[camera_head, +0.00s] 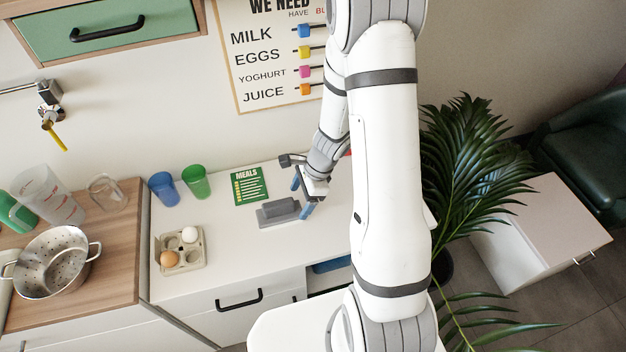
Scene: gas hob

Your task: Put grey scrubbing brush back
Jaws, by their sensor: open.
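The grey scrubbing brush (281,207) appears as a dark grey block on the white counter, by the counter's right part. It sits on or in a flatter, lighter grey base (268,222); I cannot tell whether this is a holder or part of the brush. My gripper (300,198) is open, with its blue fingers at the right end of the grey block. I cannot tell whether the fingers touch it. The arm comes down from the top and hides the counter's right end.
A green MEALS card (250,186) lies behind the brush. Blue (164,189) and green cups (196,182) and an egg tray (181,262) stand to the left. A steel colander (52,262) is on the wooden counter. A plant (470,185) is at right. The counter's front middle is clear.

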